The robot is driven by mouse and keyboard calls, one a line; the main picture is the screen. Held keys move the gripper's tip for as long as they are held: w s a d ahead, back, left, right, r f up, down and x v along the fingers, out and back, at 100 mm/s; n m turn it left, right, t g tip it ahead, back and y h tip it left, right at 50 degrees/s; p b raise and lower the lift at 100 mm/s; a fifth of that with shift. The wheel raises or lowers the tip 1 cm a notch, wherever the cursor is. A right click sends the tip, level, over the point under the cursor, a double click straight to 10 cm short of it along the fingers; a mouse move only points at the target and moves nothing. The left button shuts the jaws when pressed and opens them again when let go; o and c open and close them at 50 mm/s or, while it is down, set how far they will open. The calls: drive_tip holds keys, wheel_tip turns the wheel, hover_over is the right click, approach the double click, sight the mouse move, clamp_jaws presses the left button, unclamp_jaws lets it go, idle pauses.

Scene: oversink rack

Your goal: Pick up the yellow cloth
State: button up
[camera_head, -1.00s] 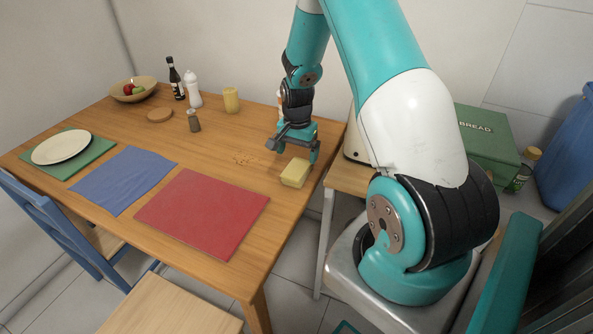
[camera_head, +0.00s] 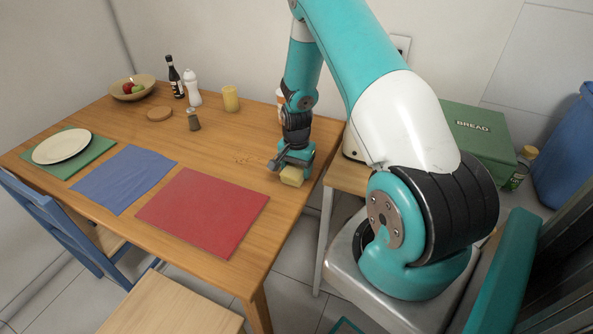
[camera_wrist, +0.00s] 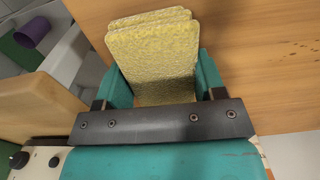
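The yellow cloth (camera_head: 291,177) is a thick folded pad near the right edge of the wooden table. My gripper (camera_head: 293,163) is down over it and hides its upper part. In the wrist view the layered yellow cloth (camera_wrist: 155,55) lies between the two teal fingers of my gripper (camera_wrist: 165,85), one on each side. Both fingers are very close to the cloth's sides. I cannot tell whether they press on it. The fingertips are hidden, and no clear lift off the table shows.
A red mat (camera_head: 203,212) lies left of my gripper, and crumbs (camera_head: 250,160) lie between. A blue mat (camera_head: 123,180), a white plate (camera_head: 61,146), a pepper shaker (camera_head: 193,122) and a yellow cup (camera_head: 230,98) are farther left. A white cup (camera_head: 281,98) stands behind my arm.

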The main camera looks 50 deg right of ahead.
sight(296, 166)
drive_tip(key=shift+c, duration=0.9)
wheel_tip(296, 166, up, 20)
drive_tip(key=shift+b, duration=0.45)
drive_tip(key=shift+o, duration=0.8)
drive_tip(key=shift+c, duration=0.5)
